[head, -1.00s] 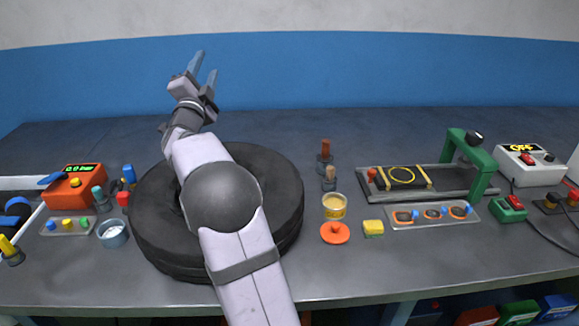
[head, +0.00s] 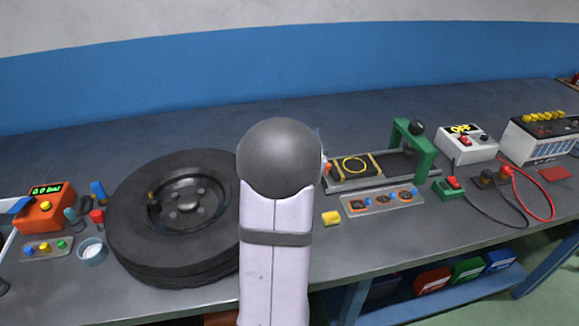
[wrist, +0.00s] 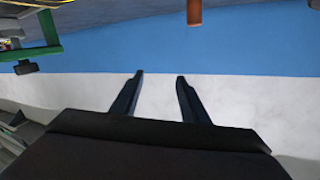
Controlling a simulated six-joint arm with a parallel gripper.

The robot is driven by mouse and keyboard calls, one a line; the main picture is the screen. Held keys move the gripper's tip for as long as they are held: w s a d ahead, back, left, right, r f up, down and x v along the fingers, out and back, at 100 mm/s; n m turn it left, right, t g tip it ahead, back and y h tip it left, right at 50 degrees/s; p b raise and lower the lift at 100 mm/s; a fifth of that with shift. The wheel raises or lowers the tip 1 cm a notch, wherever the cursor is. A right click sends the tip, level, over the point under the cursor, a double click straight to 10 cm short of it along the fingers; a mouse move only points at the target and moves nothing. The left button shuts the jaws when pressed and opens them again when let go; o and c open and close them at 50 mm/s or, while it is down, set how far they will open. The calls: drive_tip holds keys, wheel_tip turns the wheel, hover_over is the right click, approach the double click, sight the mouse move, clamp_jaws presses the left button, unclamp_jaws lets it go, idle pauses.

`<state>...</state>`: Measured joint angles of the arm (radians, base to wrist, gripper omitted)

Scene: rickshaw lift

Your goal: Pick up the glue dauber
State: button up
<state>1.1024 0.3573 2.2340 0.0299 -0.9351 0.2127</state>
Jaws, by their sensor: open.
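My gripper (wrist: 159,78) is open, with two dark fingers apart and nothing between them. In the head view my own arm hides almost all of it. A brown upright handle (wrist: 194,12) hangs in from the top edge of the upside-down wrist view, ahead of the fingers and apart from them. It may belong to the glue dauber, but I cannot tell. In the head view the spot with the two handled tools, the glue tin and its orange lid is hidden behind my arm.
A black tyre (head: 130,235) lies left of my arm. The press frame (wrist: 46,35) also shows in the wrist view. Bench behind is clear.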

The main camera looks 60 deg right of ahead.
drive_tip(key=a+f+n+y, duration=0.1)
drive_tip(key=a+f, duration=0.1)
drive_tip(key=f, duration=0.1)
drive_tip(key=a+f+n+y+p, duration=0.1)
drive_tip(key=a+f+n+y, duration=0.1)
drive_tip(key=a+f, duration=0.1)
drive_tip(key=a+f+n+y, duration=0.1)
drive_tip(key=a+f+n, duration=0.1)
drive_tip(key=f, duration=0.2)
drive_tip(key=shift+s+a+t+y, duration=0.2)
drive_tip(key=shift+a+t+y, duration=0.1)
drive_tip(key=shift+a, duration=0.1)
drive_tip(key=shift+p+x, duration=0.4)
drive_tip(key=shift+x, duration=0.7)
drive_tip(key=shift+d+r, duration=0.1)
drive_tip(key=shift+p+x, duration=0.9)
drive_tip(key=shift+x, duration=1.65)
drive_tip(key=shift+s, duration=0.1)
clamp_jaws()
